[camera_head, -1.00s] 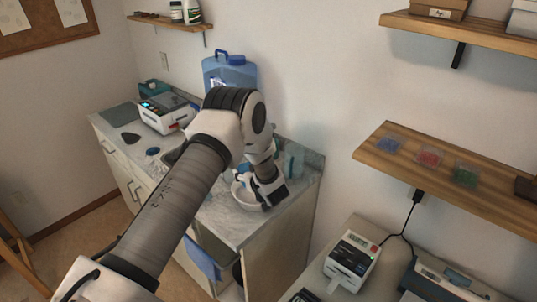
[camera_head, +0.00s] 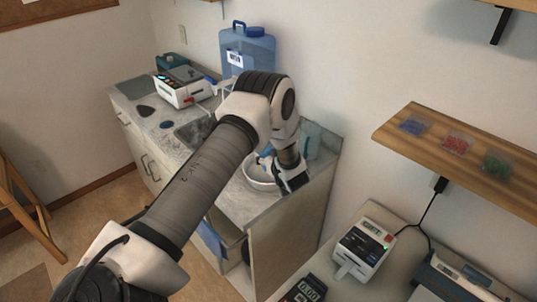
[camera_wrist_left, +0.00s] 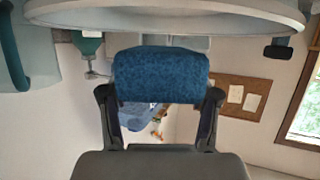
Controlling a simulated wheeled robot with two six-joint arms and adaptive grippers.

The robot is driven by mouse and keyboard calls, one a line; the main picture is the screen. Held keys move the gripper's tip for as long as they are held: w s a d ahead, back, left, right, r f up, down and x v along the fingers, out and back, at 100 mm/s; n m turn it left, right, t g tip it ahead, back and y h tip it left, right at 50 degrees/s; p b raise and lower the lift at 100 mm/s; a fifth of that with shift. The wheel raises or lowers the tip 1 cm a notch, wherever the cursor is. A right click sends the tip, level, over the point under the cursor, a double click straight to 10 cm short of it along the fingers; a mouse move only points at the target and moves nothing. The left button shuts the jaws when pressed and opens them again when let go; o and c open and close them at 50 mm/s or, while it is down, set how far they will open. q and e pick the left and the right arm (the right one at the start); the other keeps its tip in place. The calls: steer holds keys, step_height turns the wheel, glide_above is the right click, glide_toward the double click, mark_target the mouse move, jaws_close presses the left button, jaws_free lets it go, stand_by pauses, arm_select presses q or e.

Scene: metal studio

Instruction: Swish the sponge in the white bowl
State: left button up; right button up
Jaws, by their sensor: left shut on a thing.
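The blue sponge (camera_wrist_left: 160,73) is gripped between the two dark fingers of my left gripper (camera_wrist_left: 160,95) in the wrist view. The white bowl (camera_wrist_left: 170,14) fills the top of that view, its rim just beyond the sponge. In the head view the white bowl (camera_head: 258,183) sits on the counter near its right end, partly hidden by my arm. My left gripper (camera_head: 268,163) is at the bowl there, with a little blue showing beside it. I cannot tell whether the sponge touches the bowl. My right gripper is not in view.
The marbled counter (camera_head: 238,205) also holds a blue water jug (camera_head: 248,55) and a white device (camera_head: 184,90), with a sink (camera_head: 190,132) between them and the bowl. A wooden shelf (camera_head: 430,145) and a second table with instruments (camera_head: 362,248) stand to the right.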

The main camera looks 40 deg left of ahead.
arm_select(q)
steer(key=shift+s+f, duration=0.15)
steer(key=shift+f, duration=0.35)
steer(key=shift+f+b, duration=0.35)
steer(key=shift+b, duration=0.2)
steer(key=shift+w+f+b, duration=0.25)
steer(key=shift+f+b, duration=0.55)
steer(key=shift+f, duration=0.6)
steer(key=shift+s, duration=0.15)
